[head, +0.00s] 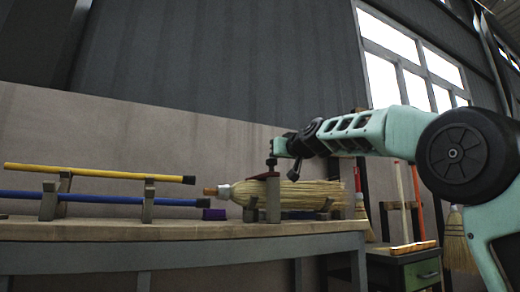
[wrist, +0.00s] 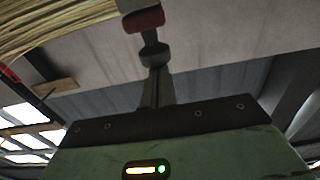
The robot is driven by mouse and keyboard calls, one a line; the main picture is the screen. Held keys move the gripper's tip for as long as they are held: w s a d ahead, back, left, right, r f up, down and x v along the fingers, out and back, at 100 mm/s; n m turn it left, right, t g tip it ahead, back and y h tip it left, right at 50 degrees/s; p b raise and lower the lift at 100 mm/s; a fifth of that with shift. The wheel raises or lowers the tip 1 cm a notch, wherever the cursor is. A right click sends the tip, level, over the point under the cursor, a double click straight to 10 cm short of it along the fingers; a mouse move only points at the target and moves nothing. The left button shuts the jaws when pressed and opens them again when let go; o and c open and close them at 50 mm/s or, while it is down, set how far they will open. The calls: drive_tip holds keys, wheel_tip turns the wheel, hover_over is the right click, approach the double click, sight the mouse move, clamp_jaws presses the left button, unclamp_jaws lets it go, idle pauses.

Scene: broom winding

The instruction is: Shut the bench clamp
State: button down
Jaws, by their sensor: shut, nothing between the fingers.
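The bench clamp has a grey upright post (head: 273,200) at the front of the bench, with a dark bar (head: 263,176) slanting at its top. The straw broom (head: 315,194) lies on its side behind the post, its wooden end to the left. My gripper (head: 271,159) is shut and empty, reaching down to the top of the clamp. In the wrist view a dark red piece (wrist: 150,18) lies just beyond my fingertips (wrist: 155,50). I cannot tell whether they touch, or how far the clamp is closed. Broom bristles (wrist: 55,22) show at the upper left.
A yellow pole (head: 100,173) and a blue pole (head: 110,198) rest on brackets to the left on the bench (head: 150,231). A purple block (head: 213,214) sits near the broom's end. A green-drawer cabinet (head: 423,273) and upright brooms stand at the right.

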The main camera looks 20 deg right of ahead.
drive_tip(key=s+b, duration=0.2)
drive_tip(key=s, duration=0.7)
drive_tip(key=shift+s+d, duration=0.15)
drive_tip(key=shift+s, duration=0.1)
drive_tip(key=shift+r, duration=0.1)
